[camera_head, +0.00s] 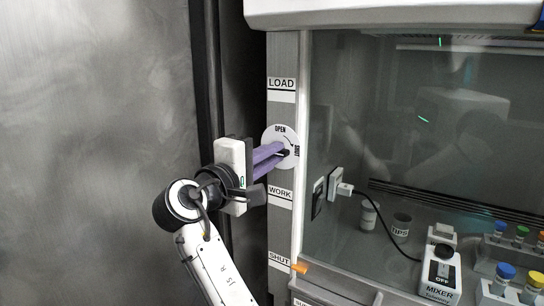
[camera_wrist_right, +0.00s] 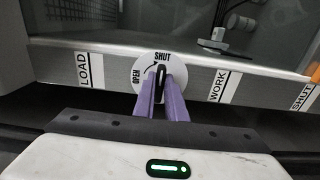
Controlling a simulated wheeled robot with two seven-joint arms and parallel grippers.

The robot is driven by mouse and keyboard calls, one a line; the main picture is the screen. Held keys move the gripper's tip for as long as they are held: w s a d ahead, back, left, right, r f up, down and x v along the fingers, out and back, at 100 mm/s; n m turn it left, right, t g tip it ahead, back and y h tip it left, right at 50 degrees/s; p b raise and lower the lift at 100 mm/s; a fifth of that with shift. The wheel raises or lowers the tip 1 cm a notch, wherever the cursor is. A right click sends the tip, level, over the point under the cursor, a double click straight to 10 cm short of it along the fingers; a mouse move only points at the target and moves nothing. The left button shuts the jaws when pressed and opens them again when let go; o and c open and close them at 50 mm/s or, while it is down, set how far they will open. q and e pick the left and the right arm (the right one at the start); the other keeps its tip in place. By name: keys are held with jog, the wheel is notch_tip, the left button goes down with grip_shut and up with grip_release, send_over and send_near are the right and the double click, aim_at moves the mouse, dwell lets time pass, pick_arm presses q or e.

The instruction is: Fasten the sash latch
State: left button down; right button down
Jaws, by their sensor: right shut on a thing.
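The sash latch is a black handle (camera_wrist_right: 161,76) on a round white dial (camera_head: 272,133) marked OPEN and SHUT, set on the hood's left post. The dial also shows in the right wrist view (camera_wrist_right: 142,68). My right gripper (camera_head: 283,153) has its two purple fingers closed around the handle, one on each side, in the wrist view (camera_wrist_right: 161,84) too. The handle lies in line with the SHUT mark; the fingers partly hide it. The glass sash (camera_head: 345,110) is down, its orange pointer (camera_head: 301,267) beside the lower SHUT label. My left gripper is not in view.
The post (camera_head: 281,225) carries LOAD, WORK and SHUT labels. Behind the glass are a mixer (camera_head: 440,272), a tips cup (camera_head: 401,226), a plugged-in cable and a rack (camera_head: 515,255) of colored-cap vials. A grey wall is at the left.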

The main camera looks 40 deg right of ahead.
jog(key=shift+f, duration=0.1)
jog(key=c, duration=1.8)
grip_release()
jog(key=v, duration=0.7)
jog(key=shift+s+a+p, duration=0.15)
jog(key=shift+a+p, duration=0.1)
jog(key=shift+p, duration=0.1)
